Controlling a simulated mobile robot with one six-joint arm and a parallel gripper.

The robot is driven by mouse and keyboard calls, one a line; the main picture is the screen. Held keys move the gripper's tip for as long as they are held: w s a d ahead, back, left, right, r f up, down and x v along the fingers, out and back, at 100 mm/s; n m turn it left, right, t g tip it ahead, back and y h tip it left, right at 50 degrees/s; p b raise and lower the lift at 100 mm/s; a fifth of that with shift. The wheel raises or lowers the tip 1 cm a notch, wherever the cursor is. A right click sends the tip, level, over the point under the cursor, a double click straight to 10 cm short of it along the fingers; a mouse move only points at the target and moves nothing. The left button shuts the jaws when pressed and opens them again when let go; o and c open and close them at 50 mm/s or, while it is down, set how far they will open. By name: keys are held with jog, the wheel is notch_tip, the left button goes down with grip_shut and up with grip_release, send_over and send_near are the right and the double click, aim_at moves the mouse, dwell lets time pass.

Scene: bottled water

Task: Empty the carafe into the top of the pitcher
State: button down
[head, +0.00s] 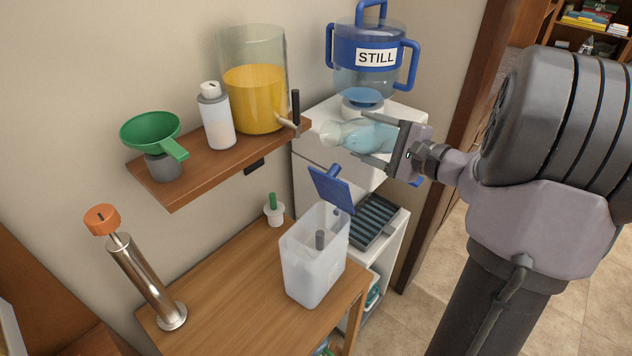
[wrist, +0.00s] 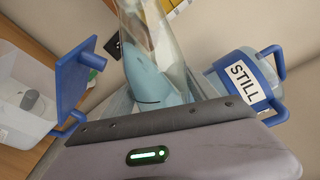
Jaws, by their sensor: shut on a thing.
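The carafe (head: 352,136), clear with pale blue water in it, is held by my gripper (head: 362,137). The fingers are shut around its body. It lies tipped nearly on its side, with its mouth to the left. The carafe also fills the upper middle of the wrist view (wrist: 152,70). The pitcher (head: 308,272) is a white translucent box on the wooden table, below and left of the carafe. Its blue lid (head: 331,190) stands open, and a grey post shows inside. The pitcher also shows at the left of the wrist view (wrist: 22,118). No falling stream is visible.
A blue jug (head: 375,62) marked STILL stands on a white dispenser behind the carafe. A wooden shelf (head: 190,172) holds a green funnel (head: 150,130), a white bottle (head: 216,118) and an orange-liquid dispenser (head: 255,95). A steel cylinder (head: 145,275) stands on the table (head: 225,300).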

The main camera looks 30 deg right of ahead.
jog(key=shift+d+f+n+b, duration=0.15)
jog(key=shift+f+n+b, duration=0.25)
jog(key=shift+n+b, duration=0.2)
jog(key=shift+a+r+n+h+b, duration=0.15)
jog(key=shift+a+n+h+b, duration=0.15)
jog(key=shift+a+n+b, duration=0.4)
dwell(0.9)
jog(key=shift+s+d+r+n+b, duration=0.1)
jog(key=shift+r+n+b, duration=0.1)
jog(key=shift+n+b, duration=0.9)
dwell(1.4)
jog(key=shift+a+r+n+h+b, duration=0.2)
jog(key=shift+r+b, duration=0.3)
jog(key=shift+b, duration=0.45)
jog(key=shift+a+r+n+h+b, duration=0.1)
jog(key=shift+r+n+h+b, duration=0.25)
jog(key=shift+b, duration=0.55)
dwell(1.0)
